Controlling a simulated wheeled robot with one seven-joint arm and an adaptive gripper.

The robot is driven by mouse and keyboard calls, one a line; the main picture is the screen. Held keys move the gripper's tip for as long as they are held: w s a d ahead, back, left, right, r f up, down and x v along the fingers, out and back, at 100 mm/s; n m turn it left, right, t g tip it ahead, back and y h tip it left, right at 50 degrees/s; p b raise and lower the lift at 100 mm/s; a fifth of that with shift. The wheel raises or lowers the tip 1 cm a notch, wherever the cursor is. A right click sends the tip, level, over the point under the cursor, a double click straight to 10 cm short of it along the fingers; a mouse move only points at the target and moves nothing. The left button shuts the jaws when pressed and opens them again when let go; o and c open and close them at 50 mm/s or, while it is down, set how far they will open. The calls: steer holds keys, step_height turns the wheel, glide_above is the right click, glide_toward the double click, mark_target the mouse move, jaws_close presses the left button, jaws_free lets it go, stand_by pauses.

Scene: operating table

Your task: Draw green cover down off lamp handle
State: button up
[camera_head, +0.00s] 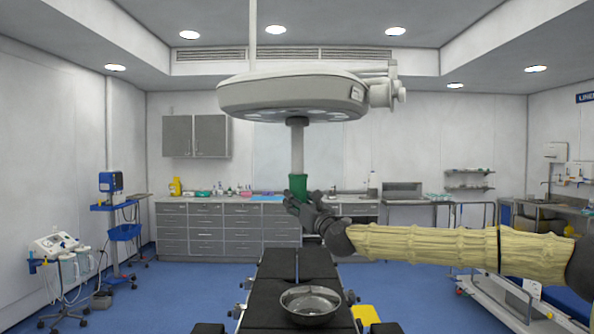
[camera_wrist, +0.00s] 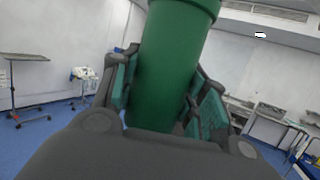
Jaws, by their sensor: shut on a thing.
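The surgical lamp (camera_head: 290,95) hangs from the ceiling, and its grey handle (camera_head: 297,148) points straight down from the middle. The green cover (camera_head: 298,184) is at the lower end of the handle, with bare grey handle above it. In the wrist view the green cover (camera_wrist: 172,65) stands between my fingers, its wider rim at the top. My gripper (camera_head: 296,198) is shut on the green cover from the lower right side. The cover's lower end is hidden by my gripper. Whether the handle still reaches inside the cover cannot be told.
Below is the black operating table (camera_head: 280,268) with a metal bowl (camera_head: 311,305) on it. Grey cabinets (camera_head: 225,230) with bottles on top stand at the back wall. A wheeled stand (camera_wrist: 18,85) shows at left in the wrist view. The air around the handle is clear.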

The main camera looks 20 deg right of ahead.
steer(key=shift+f+b, duration=2.9)
steer(key=shift+b, duration=0.25)
